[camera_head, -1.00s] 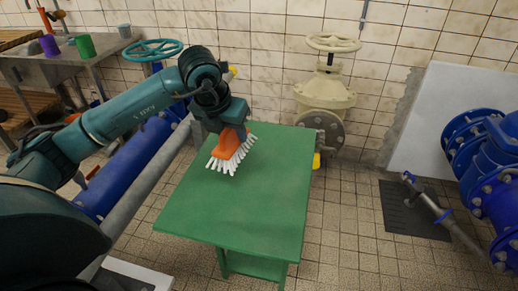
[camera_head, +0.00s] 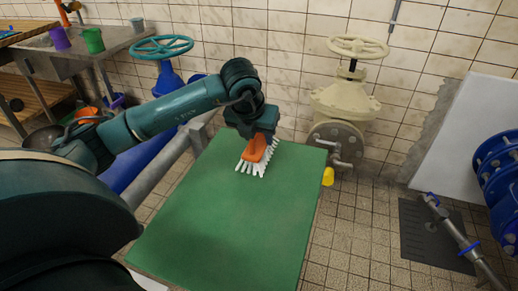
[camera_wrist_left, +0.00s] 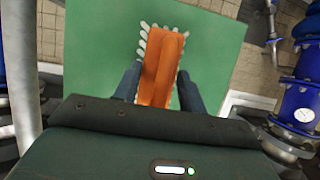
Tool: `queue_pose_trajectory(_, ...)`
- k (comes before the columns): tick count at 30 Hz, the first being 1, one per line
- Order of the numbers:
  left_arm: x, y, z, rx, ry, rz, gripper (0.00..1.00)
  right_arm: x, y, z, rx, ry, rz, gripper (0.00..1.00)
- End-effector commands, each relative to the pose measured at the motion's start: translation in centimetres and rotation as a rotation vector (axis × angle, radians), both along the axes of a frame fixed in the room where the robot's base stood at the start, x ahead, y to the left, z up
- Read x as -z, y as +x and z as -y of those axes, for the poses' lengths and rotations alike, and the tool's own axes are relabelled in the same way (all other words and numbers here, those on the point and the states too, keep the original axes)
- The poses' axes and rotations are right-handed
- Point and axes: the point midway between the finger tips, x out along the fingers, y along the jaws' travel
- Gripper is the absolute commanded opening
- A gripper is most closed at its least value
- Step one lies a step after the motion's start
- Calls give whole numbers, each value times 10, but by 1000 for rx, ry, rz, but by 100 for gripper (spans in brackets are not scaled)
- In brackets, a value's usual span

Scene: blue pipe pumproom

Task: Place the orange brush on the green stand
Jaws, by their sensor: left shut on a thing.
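The orange brush (camera_head: 256,149) with white bristles is in my left gripper (camera_head: 260,133), bristles pointing down, over the far part of the green stand (camera_head: 220,220). In the left wrist view the brush (camera_wrist_left: 160,65) lies between the two dark fingers of the left gripper (camera_wrist_left: 157,88), which are shut on its body. The green stand top (camera_wrist_left: 88,50) shows beneath it. I cannot tell whether the bristles touch the stand. My right gripper is not in view.
The green stand's top is otherwise bare. A cream valve (camera_head: 343,100) stands behind its far right corner. A sink table (camera_head: 85,50) with a purple cup (camera_head: 60,38) and a green cup (camera_head: 93,40) is at far left.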

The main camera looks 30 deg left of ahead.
Motion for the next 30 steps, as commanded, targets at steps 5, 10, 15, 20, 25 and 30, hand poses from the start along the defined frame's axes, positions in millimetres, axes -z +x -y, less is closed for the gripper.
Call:
queue_pose_trajectory(5, 14, 0, 0, 0, 0, -2, 16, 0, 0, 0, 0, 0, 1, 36)
queue_pose_trajectory(10, 38, 0, 0, 0, 0, -2, 16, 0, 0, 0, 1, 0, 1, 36)
queue_pose_trajectory(15, 41, 0, 0, 1, -1, 3, 16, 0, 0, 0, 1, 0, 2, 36)
queue_pose_trajectory(20, 44, 0, 0, 1, -1, 2, 16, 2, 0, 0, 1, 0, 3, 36)
queue_pose_trajectory(25, 43, 0, 0, 2, -1, 1, 52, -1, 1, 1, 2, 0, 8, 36)
queue_pose_trajectory(30, 43, 0, 0, 1, 0, 1, 63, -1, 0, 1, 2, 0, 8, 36)
